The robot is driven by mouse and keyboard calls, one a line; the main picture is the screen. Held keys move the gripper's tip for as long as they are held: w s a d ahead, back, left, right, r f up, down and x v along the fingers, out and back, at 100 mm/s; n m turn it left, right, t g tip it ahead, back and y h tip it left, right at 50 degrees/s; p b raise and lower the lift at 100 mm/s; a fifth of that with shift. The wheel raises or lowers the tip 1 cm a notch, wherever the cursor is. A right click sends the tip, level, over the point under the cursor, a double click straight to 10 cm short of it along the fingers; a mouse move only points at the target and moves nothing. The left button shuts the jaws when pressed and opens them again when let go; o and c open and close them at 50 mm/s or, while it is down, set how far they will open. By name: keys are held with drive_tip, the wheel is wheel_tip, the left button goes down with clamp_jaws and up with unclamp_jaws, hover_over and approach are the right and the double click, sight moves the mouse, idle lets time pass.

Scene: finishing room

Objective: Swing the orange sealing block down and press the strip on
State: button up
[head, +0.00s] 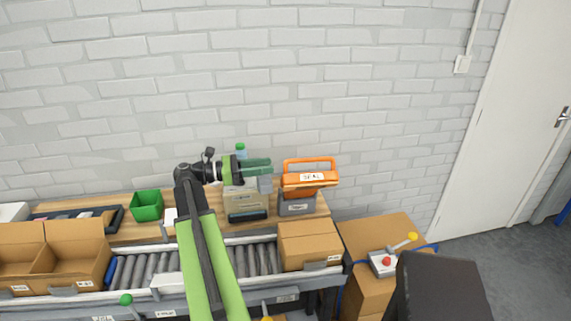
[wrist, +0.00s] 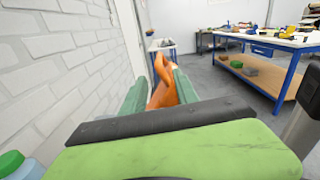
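The orange sealing block (head: 309,181), marked SEAL and topped by a loop handle, sits tilted above its grey base (head: 297,206) at the back of the wooden bench. My gripper (head: 271,168) is just left of the block, level with its upper part, with green fingers pointing right. In the wrist view the fingers (wrist: 158,90) stand apart, and the orange block (wrist: 164,82) shows between and beyond their tips. I see no clear contact. I cannot make out the strip for certain.
A bottle with a green cap (head: 240,152) and a tan box (head: 240,201) stand behind and below my gripper. A green bin (head: 147,205) is further left. A roller conveyor (head: 255,260) with a closed carton (head: 309,246) runs in front. The white wall is close behind.

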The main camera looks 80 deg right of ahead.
drive_tip(key=v, duration=0.6)
drive_tip(key=shift+w, duration=0.1)
